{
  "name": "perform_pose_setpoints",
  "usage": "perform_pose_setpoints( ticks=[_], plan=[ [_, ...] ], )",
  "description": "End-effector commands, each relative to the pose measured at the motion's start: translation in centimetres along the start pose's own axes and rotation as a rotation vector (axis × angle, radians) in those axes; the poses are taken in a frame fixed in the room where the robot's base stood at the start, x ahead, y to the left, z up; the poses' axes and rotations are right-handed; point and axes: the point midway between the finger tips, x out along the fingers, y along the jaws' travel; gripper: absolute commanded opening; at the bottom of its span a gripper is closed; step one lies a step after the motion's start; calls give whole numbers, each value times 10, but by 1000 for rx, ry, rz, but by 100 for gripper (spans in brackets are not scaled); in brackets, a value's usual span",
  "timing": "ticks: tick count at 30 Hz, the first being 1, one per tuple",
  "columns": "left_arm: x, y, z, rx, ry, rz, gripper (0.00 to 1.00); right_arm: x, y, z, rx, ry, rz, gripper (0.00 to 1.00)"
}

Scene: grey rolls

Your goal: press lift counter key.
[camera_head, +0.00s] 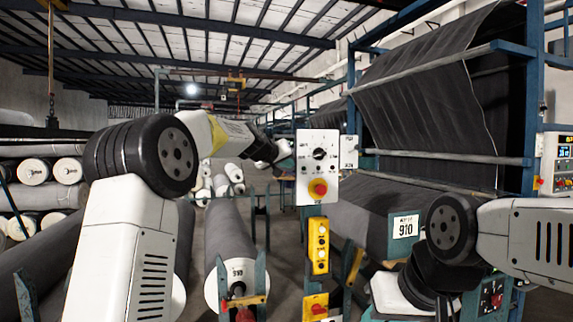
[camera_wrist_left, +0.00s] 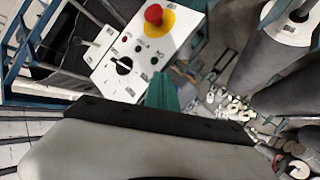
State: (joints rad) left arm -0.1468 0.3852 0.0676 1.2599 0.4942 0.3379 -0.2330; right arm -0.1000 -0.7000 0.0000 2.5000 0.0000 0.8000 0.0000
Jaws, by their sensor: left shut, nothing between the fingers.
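A white control panel (camera_head: 318,145) stands upright at the centre, with a black dial (camera_head: 319,154), small buttons and a red button on yellow (camera_head: 318,188). The panel (camera_wrist_left: 113,77) also fills the upper middle of the left wrist view, tilted, with its dial, small green and red buttons and red button (camera_wrist_left: 153,14). My left gripper (camera_head: 284,153) is shut and empty, close to the panel's left edge; I cannot tell whether it touches. No label reading lift counter is legible. My right arm shows at the right; its gripper is not visible.
A yellow button box (camera_head: 318,246) hangs below the panel. A fabric roll on a stand (camera_head: 231,250) lies left of it. A rack with dark cloth (camera_head: 425,95) stands right. A box with a blue display (camera_head: 558,163) is at the far right edge.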

Motion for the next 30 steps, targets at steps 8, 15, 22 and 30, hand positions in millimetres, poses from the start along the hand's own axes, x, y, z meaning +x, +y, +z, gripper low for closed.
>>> perform_pose_setpoints(
  ticks=[8,15,22,30],
  plan=[
    [10,-7,-7,0,0,1,0,0,0,0,0,0,0,35],
    [10,-7,-7,0,0,0,0,0,0,0,0,0,0,35],
    [10,-7,-7,0,0,0,0,0,0,0,0,0,0,35],
    [10,-7,-7,0,0,0,0,0,0,0,0,0,0,35]
  ],
)
